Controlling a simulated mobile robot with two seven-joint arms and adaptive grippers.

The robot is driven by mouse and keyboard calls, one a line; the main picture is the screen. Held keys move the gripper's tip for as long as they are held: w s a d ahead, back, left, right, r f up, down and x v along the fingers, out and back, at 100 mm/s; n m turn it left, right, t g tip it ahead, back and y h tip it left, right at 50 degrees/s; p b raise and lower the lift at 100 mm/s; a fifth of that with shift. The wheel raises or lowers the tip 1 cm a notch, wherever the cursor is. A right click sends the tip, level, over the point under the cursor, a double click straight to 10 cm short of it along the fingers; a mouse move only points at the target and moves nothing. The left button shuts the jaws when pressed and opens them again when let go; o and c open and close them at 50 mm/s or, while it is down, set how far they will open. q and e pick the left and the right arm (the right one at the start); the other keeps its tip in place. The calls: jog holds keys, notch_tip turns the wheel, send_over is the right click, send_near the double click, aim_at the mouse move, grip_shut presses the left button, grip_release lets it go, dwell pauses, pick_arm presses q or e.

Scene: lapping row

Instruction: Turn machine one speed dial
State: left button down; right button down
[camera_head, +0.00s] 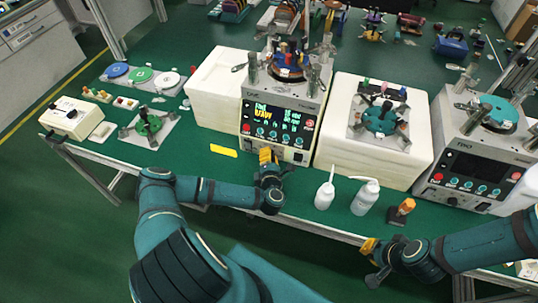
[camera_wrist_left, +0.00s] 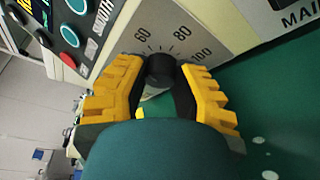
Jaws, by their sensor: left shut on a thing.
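The left lapping machine (camera_head: 246,107) has a lit display (camera_head: 276,118) with green and yellow text. My left gripper (camera_head: 266,156) is at the lower front of this machine. In the left wrist view, its yellow fingers (camera_wrist_left: 160,78) are shut on a black dial (camera_wrist_left: 160,69), one finger on each side. A printed scale (camera_wrist_left: 172,45) reading 60, 80 and 100 surrounds the dial. The dial is hidden behind the gripper in the head view. My right gripper (camera_head: 372,261) hangs empty by the front table edge; its finger gap is unclear.
A second machine (camera_head: 470,162) with a dark screen stands at the right. Two white bottles (camera_head: 325,194) (camera_head: 365,198) and an orange-topped object (camera_head: 402,210) stand near the front edge. A yellow strip (camera_head: 224,150) lies left of my left gripper. White blocks flank the left machine.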

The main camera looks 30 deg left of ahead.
pick_arm(q)
jog(key=shift+a+m+y, duration=0.1)
jog(key=shift+m+y, duration=0.2)
jog(key=shift+m, duration=0.2)
jog(key=shift+t, duration=0.3)
jog(key=c, duration=0.7)
grip_release()
